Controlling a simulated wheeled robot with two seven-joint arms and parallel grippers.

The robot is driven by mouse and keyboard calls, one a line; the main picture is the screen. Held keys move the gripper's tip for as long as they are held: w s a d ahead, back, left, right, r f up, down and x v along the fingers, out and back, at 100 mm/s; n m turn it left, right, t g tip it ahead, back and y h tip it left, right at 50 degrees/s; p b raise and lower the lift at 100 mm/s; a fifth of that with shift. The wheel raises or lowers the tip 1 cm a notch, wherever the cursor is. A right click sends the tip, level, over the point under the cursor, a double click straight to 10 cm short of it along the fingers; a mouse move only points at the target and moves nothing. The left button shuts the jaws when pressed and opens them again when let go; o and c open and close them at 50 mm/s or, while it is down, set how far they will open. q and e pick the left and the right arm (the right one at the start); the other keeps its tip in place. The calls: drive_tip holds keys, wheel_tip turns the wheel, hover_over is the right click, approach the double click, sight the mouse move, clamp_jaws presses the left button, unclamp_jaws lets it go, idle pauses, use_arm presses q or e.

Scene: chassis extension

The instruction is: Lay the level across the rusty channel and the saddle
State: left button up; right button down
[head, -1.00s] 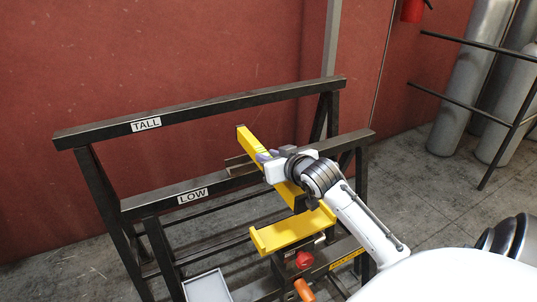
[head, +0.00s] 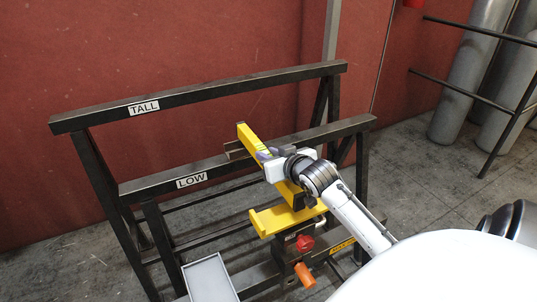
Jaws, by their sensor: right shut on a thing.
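The yellow level (head: 249,139) is in my right gripper (head: 267,164), which is shut around its middle. It runs from beside the LOW beam at the far end to the saddle at the near end. The saddle (head: 287,217) is a yellow cradle with raised ends, on a stand with a red knob and orange handle. The rusty channel (head: 233,150) is a brown piece by the LOW beam, mostly hidden by the level and gripper. I cannot tell whether the level touches either support. My left gripper is out of view.
A dark trestle labelled TALL (head: 200,98) stands behind the one labelled LOW (head: 150,188). A grey tray (head: 210,279) lies low at the front. Gas cylinders (head: 468,85) and a dark rail stand at the right; a red wall is behind.

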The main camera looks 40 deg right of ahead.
drive_tip(key=shift+f, duration=0.75)
idle(1.1)
drive_tip(key=c, duration=1.5)
unclamp_jaws()
drive_tip(key=shift+o, duration=0.5)
drive_tip(key=shift+f, duration=0.2)
drive_tip(key=v, duration=1)
drive_tip(key=shift+s+r, duration=0.15)
drive_tip(key=shift+r, duration=0.05)
